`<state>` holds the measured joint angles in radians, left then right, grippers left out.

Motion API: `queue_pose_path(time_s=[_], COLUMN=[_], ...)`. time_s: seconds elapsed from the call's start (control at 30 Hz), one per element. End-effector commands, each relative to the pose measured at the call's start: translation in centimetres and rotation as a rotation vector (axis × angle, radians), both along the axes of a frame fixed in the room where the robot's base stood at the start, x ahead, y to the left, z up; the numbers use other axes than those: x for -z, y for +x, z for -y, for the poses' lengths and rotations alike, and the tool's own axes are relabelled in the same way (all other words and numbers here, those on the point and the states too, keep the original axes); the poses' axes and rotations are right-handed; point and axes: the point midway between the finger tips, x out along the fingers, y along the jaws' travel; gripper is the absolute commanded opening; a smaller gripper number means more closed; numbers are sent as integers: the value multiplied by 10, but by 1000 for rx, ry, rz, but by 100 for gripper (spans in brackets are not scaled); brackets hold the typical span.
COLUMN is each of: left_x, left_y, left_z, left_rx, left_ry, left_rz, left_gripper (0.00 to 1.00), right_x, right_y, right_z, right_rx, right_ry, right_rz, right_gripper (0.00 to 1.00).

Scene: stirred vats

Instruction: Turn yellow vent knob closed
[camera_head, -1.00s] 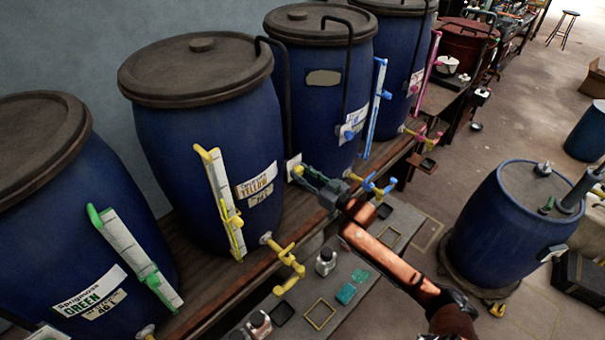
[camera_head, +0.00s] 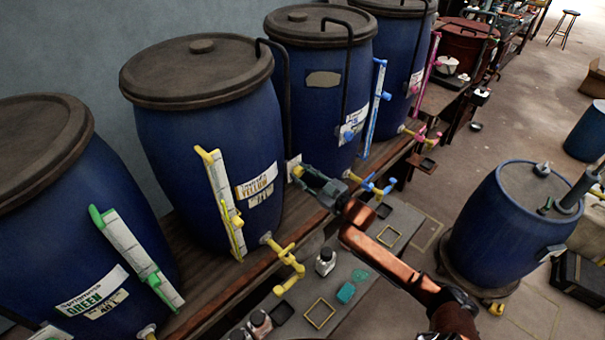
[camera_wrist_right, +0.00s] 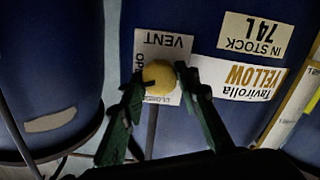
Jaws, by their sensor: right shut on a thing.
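The yellow vent knob (camera_head: 297,171) sits low on the front of the blue vat labelled yellow (camera_head: 205,130), to the right of its name label. In the right wrist view the round knob (camera_wrist_right: 158,76) stands before a white card (camera_wrist_right: 165,52) reading VENT, upside down there, with partly covered OPEN and CLOSED marks. A dark mark shows on the knob's lower left. My right gripper (camera_head: 305,175) is shut on the knob, with one green finger on each side of it (camera_wrist_right: 158,82). My left gripper is not in view.
A yellow sight gauge (camera_head: 222,205) and a yellow tap (camera_head: 285,262) are on the same vat. A blue tap (camera_head: 376,184) lies close to my right wrist. A grey bench (camera_head: 345,320) with small bottles and frames is below my arm. A black pipe rises beside the knob.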

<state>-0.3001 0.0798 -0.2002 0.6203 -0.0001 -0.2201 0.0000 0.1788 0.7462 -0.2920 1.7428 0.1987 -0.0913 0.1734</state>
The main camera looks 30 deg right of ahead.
Motion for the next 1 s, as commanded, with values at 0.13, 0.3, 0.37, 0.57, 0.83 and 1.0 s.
queue_pose_path(time_s=[0.13,0.3,0.37,0.57,0.83,1.0], left_x=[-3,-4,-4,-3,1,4], left_y=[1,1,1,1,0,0], left_z=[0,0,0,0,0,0], left_rx=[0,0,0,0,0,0], left_ry=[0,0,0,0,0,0], left_rz=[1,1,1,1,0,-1], left_gripper=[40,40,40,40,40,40], right_x=[-1,0,0,0,1,2], right_y=[0,0,0,0,0,0], right_z=[0,0,-1,-1,-2,-2], right_rx=[0,-1,-1,0,-1,-2], right_ry=[-133,-285,-339,-518,-757,-890], right_rz=[46,100,119,183,266,312], right_gripper=[5,5,5,5,5,5])
